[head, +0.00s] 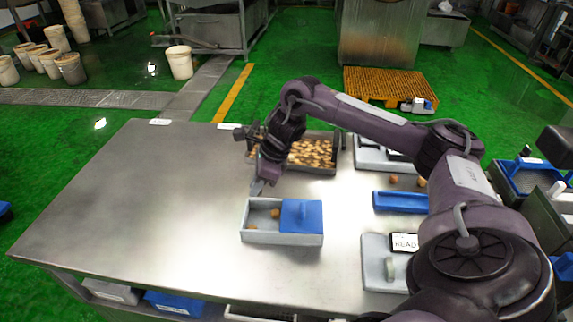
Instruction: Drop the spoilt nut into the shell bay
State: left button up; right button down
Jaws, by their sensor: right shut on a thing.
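My right gripper (258,187) hangs just above the back left corner of a small white box. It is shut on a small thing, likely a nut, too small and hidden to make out. I cannot tell which part is the shell bay. My left gripper is not in view.
A tray of many nuts (312,153) stands behind, partly hidden by my right arm. A blue tray (400,202), a few loose nuts (422,182) and a white device with a "READ" display (405,242) lie to the right. The steel table (130,210) is clear on the left.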

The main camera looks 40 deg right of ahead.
notch_tip(320, 180, down, 4)
jog(key=shift+f+b, duration=0.1)
jog(key=shift+b, duration=1)
jog(key=c, duration=1.3)
grip_release()
jog(key=shift+c, duration=0.2)
jog(key=shift+d+r, duration=0.1)
jog(key=shift+r, duration=0.2)
jog(key=v, duration=0.7)
jog(key=shift+r+b, duration=0.15)
jog(key=shift+b, duration=0.25)
jog(key=shift+s, duration=0.1)
